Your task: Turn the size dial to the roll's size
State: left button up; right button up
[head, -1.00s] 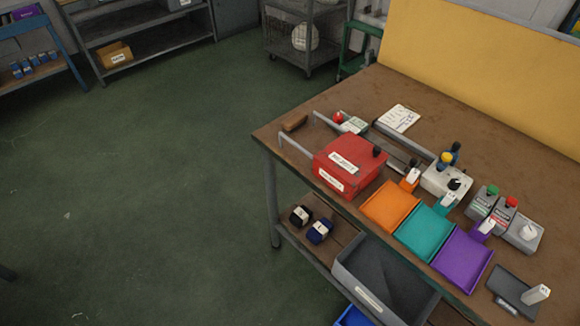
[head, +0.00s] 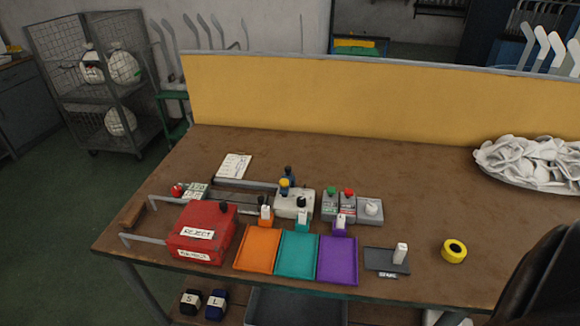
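A pale control box (head: 295,203) with a black knob on it stands behind the coloured trays on the brown bench. A grey box with a white round knob (head: 371,208) stands further right. I cannot tell which knob is the size dial, and any markings are too small to read. Two dark rolls lie on the shelf under the bench: a black one labelled S (head: 190,302) and a navy one labelled L (head: 216,304). Neither of my grippers shows in the head view.
Orange (head: 257,249), teal (head: 297,255) and purple (head: 338,260) trays line the front edge. A red REJECT box (head: 200,232) stands left of them. A yellow roll (head: 454,251) and a white pile (head: 530,163) lie right. A dark shape covers the lower right corner. The bench's back is mostly clear.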

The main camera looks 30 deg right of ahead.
aim_at(301, 201)
jog(key=z, duration=1.1)
